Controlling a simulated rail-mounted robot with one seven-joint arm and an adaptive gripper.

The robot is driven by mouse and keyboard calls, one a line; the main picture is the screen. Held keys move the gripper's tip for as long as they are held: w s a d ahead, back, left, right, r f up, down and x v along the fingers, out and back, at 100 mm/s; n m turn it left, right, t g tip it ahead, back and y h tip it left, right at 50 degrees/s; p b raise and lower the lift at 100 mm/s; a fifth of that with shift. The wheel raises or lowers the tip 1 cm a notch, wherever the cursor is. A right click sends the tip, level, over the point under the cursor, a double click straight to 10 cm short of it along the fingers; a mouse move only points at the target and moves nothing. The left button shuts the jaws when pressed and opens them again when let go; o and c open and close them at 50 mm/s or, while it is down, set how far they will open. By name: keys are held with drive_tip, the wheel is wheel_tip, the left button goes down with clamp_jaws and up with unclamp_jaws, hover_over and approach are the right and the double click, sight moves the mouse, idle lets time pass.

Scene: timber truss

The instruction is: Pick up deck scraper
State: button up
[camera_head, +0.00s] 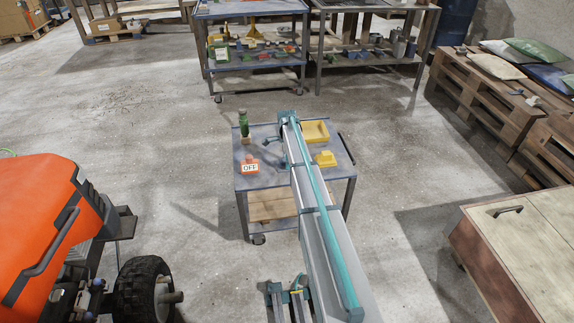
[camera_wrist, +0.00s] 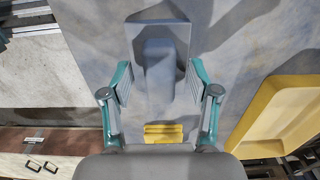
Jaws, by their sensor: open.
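In the wrist view a grey piece with a flat rectangular plate and a raised, narrower middle, which looks like the deck scraper (camera_wrist: 160,38), lies on the bluish cart top. My gripper (camera_wrist: 160,85) is over it with its two teal-and-grey fingers spread apart, one on each side of the near part of the piece. I see no contact, and the height gap is hard to judge. In the head view my arm reaches over the cart (camera_head: 262,180) and covers much of its middle. The scraper cannot be made out clearly there.
A yellow tray (camera_head: 315,131) and a small yellow block (camera_head: 326,159) sit on the cart's right side. A green bottle (camera_head: 243,124) and an OFF sign (camera_head: 250,167) stand at its left. A wooden cabinet (camera_head: 530,240) is at the right, an orange machine (camera_head: 45,230) at the left.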

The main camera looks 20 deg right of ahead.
clamp_jaws()
idle(0.3)
drive_tip(key=shift+r, duration=0.5)
wheel_tip(320, 180, up, 2)
drive_tip(key=shift+r, duration=0.1)
drive_tip(key=s+a+r, duration=0.3)
drive_tip(key=s+r, duration=0.6)
drive_tip(key=s, duration=0.4)
drive_tip(key=shift+s+a+r, duration=0.25)
drive_tip(key=shift+a+r, duration=0.15)
